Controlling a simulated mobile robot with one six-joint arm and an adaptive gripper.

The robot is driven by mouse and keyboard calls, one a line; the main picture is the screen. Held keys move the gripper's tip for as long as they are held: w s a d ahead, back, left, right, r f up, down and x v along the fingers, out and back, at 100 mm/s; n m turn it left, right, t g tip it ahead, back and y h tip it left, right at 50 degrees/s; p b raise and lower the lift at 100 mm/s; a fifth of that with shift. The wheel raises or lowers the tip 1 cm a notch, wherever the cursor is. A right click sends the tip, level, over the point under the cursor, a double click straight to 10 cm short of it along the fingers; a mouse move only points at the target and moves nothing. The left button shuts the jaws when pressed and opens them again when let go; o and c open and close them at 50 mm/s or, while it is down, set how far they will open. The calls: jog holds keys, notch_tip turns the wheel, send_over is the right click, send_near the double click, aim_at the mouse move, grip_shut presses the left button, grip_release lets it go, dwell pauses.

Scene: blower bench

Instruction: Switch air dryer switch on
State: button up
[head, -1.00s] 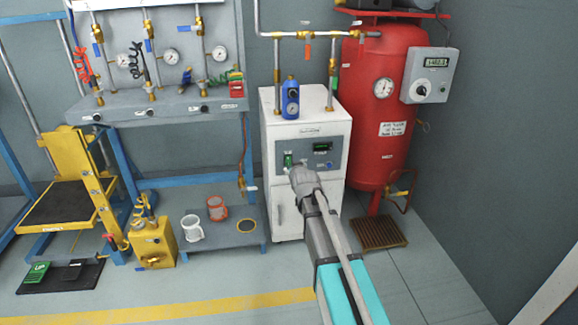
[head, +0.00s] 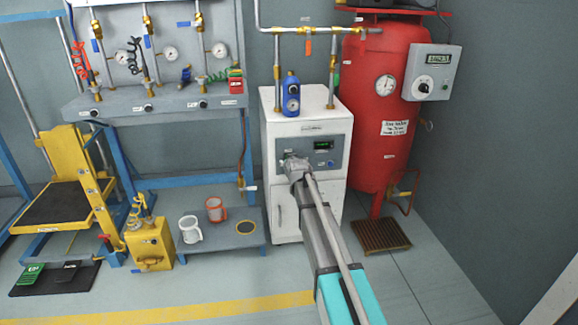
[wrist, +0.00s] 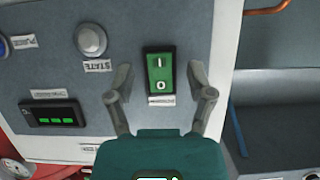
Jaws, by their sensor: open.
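The air dryer is the white cabinet (head: 307,100) with a grey control panel, at the middle of the head view. Its green rocker switch (wrist: 160,74), marked I and O, shows in the wrist view with a small label below it. My gripper (wrist: 160,75) is open, with one finger on each side of the switch in that view. I cannot tell if the fingers touch the panel. In the head view my gripper (head: 294,160) is in front of the panel and hides the switch. Which side of the rocker is pressed is not clear.
A round button (wrist: 92,40) labelled STATE and a green-lit display (wrist: 52,114) share the panel. A blue filter unit (head: 291,97) stands on the cabinet. A red tank (head: 385,100) is close on the right, and a low grey table (head: 215,243) is on the left.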

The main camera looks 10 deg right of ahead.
jog(key=shift+w, duration=0.15)
grip_shut()
dwell(0.4)
jog(key=shift+f+b, duration=0.25)
jog(key=shift+b, duration=0.2)
jog(key=t+b, duration=0.2)
jog(key=b, duration=0.2)
jog(key=shift+f+t, duration=0.15)
jog(key=shift+t, duration=0.25)
jog(key=shift+w, duration=0.1)
